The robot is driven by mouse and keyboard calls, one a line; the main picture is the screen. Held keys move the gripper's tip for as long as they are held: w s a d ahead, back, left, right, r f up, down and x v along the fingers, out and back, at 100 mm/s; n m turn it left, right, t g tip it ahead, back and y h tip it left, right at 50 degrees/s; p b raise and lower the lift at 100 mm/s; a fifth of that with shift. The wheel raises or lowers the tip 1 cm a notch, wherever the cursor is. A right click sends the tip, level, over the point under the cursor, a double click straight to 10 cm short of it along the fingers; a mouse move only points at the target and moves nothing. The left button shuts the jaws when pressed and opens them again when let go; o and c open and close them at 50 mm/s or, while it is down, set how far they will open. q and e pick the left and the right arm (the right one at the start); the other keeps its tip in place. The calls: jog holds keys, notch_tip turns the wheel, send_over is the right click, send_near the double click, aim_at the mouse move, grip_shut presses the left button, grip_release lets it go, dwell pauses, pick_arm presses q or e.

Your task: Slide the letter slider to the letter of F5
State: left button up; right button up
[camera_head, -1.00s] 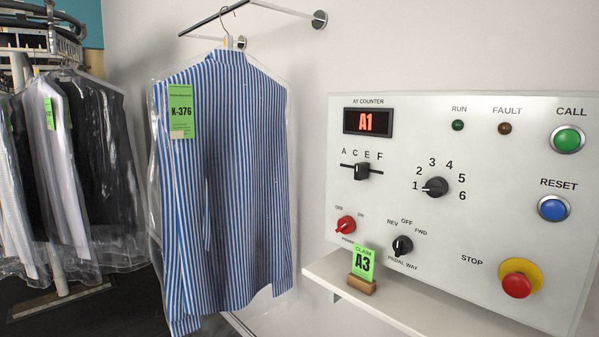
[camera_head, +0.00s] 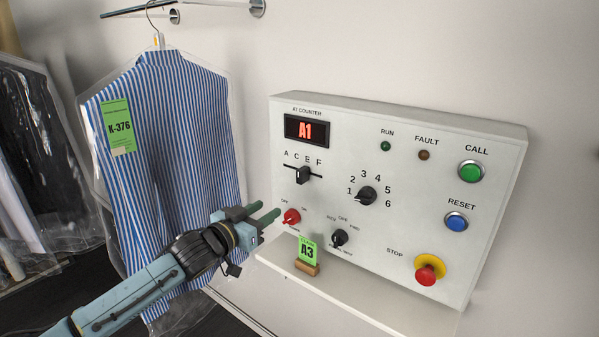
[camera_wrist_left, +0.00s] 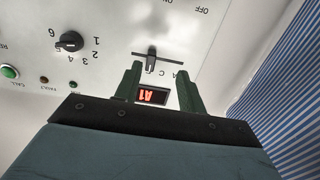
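The letter slider (camera_head: 303,175) is a black knob on a horizontal slot in the white panel, under the letters A, C, E, F. Its knob stands about between C and E. It also shows upside down in the left wrist view (camera_wrist_left: 151,60). My left gripper (camera_head: 268,211) is in front of the panel's left edge, below and left of the slider. In the left wrist view its two green fingers (camera_wrist_left: 159,72) are apart with nothing between them, and the slider knob shows beyond the gap between them. The red display (camera_head: 305,130) reads A1. My right gripper is not in view.
The number dial (camera_head: 367,196) is right of the slider. A red power knob (camera_head: 291,216) is close to the left fingertips. A green A3 card (camera_head: 308,250) stands on the shelf below. A bagged striped shirt (camera_head: 175,150) hangs left, behind my arm.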

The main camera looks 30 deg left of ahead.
aim_at(299, 182)
pick_arm(q)
jog(key=w+r, duration=0.1)
jog(key=w, duration=0.3)
jog(key=w+d+r+p, duration=0.1)
jog(key=w, duration=0.8)
jog(key=shift+w+d+r, duration=0.15)
jog(key=shift+d+r, duration=0.25)
jog(key=shift+c, duration=0.4)
grip_shut()
